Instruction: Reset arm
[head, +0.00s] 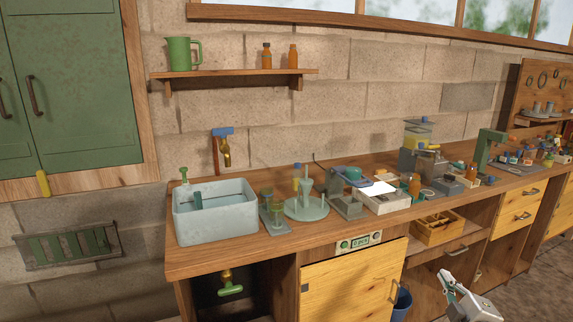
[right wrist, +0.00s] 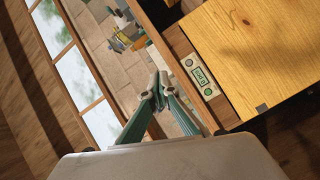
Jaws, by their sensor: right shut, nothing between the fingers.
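My right gripper (head: 449,281) shows at the lower right of the head view, in front of the counter and below its top. Its fingers point up and left. In the right wrist view the two green-grey fingers (right wrist: 158,92) come together at the tips, with nothing between them. My left gripper is in neither view.
The wooden counter (head: 240,258) carries a grey basin (head: 214,226), a green round plate (head: 306,209) and several small devices. Below are a control panel (head: 359,242), a yellow door (head: 350,285) and a blue bucket (head: 402,303). Open floor lies at the lower right.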

